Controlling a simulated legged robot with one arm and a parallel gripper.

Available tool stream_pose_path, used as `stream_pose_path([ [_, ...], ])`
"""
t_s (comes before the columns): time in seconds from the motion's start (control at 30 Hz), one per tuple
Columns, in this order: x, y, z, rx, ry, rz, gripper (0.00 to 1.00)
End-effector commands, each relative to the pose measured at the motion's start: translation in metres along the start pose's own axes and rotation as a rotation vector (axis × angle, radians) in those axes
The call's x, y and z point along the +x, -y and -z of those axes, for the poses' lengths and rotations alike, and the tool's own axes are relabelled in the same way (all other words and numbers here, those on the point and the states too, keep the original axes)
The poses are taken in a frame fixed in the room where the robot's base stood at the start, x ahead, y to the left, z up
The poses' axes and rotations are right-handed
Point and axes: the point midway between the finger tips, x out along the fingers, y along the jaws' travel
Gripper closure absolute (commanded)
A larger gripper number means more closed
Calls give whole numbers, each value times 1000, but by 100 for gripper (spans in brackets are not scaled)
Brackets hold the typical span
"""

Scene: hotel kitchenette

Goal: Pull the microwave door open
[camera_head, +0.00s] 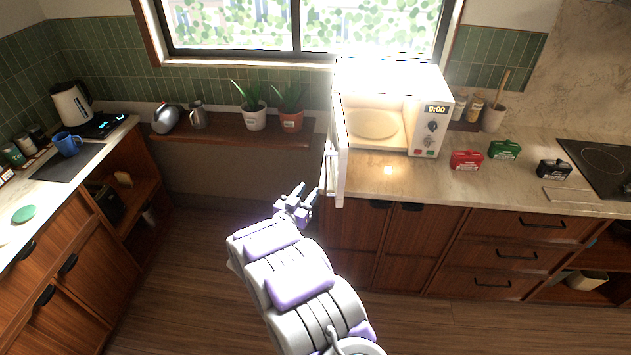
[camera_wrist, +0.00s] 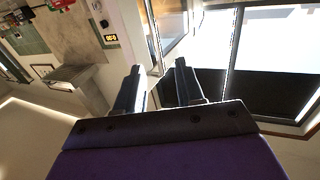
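The white microwave (camera_head: 424,92) stands on the counter below the window, its display reading 0:00. Its door (camera_head: 340,150) is swung wide open at the left side and juts toward the front. The lit interior and round turntable (camera_head: 373,124) show. A handle (camera_head: 331,172) runs along the door's outer face.
Red, green and black boxes (camera_head: 466,160) stand on the right counter (camera_head: 400,182). A cooktop (camera_head: 605,160) is at far right. Two potted plants (camera_head: 254,117) stand on the low wooden shelf (camera_head: 225,133) left of the door. The floor (camera_head: 190,270) around my arm is clear.

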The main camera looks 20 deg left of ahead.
Motion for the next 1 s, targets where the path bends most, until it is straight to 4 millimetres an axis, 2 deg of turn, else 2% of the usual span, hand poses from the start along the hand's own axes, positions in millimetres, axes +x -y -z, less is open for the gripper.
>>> stream_pose_path([
  [0.03, -12, 1, 0, -3, 1, 3, 62],
  [0.2, -42, 1, -1, -3, 1, 2, 62],
  [0.4, -59, 1, -1, -1, 1, 1, 62],
  [1.0, -61, 0, -1, 1, 4, 0, 62],
])
